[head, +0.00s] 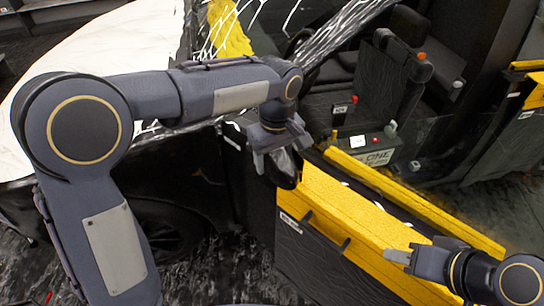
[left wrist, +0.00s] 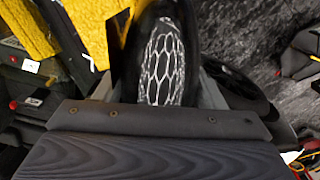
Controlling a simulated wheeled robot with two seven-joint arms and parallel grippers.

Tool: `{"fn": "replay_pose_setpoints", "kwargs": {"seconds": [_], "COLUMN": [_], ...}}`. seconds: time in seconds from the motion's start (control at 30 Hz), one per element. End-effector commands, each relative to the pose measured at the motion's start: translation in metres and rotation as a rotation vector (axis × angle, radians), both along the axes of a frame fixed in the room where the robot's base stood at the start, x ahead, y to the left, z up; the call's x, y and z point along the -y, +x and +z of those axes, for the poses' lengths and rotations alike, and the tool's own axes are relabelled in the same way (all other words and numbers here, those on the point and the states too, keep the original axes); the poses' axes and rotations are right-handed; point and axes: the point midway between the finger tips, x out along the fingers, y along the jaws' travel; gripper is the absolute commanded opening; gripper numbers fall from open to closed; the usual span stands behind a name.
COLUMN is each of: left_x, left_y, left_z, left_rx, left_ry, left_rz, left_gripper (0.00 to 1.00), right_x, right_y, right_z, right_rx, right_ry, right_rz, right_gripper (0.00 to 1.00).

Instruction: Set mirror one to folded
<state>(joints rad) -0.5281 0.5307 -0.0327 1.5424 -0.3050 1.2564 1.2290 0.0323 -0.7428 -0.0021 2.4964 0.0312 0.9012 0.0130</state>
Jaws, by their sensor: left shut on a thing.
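Mirror one, a dark side mirror (head: 285,178), sits by the front end of the yellow door (head: 345,212). I cannot tell its fold angle for sure. In the left wrist view the mirror (left wrist: 163,62) shows a pale hexagon pattern on its face inside a black rim. My left gripper (head: 281,160) reaches down over the mirror and is shut on it. In the left wrist view its fingers (left wrist: 158,88) stand on both sides of the mirror. My right gripper (head: 398,256) is low on the right, over the yellow door, apart from the mirror; its jaw gap is not clear.
Behind the door are a dark seat (head: 385,75) and a box marked "ONE" (head: 372,148). A pale car hood (head: 130,40) lies at the upper left. Dark floor (head: 225,275) shows at the bottom.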

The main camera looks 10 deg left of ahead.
Motion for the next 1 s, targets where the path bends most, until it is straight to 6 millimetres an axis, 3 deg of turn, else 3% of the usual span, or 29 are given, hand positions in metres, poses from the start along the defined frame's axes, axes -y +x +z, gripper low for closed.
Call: {"fn": "replay_pose_setpoints", "kwargs": {"seconds": [0.4, 0.43, 0.57, 0.87, 1.0], "left_x": [0.0, 0.0, 0.0, 0.0, 0.001], "left_y": [0.002, 0.002, 0.001, 0.001, 0.002], "left_z": [0.002, 0.002, 0.001, 0.002, 0.016], "left_rx": [0.004, 0.004, 0.004, 0.002, 0.006], "left_ry": [-0.003, -0.003, -0.002, -0.001, -0.003], "left_rz": [0.02, 0.02, 0.017, 0.014, 0.014], "left_gripper": [0.23, 0.68, 0.85, 0.85, 0.85], "right_x": [0.0, 0.0, 0.0, 0.0, 0.0], "right_y": [0.0, 0.0, 0.0, 0.0, 0.0], "right_z": [0.0, 0.0, 0.0, 0.0, -0.002], "right_rx": [0.0, 0.0, 0.0, 0.0, 0.0], "right_ry": [0.0, 0.0, 0.0, 0.0, 0.0], "right_rz": [0.0, 0.0, 0.0, 0.0, 0.0], "right_gripper": [0.36, 0.36, 0.36, 0.36, 0.36]}}
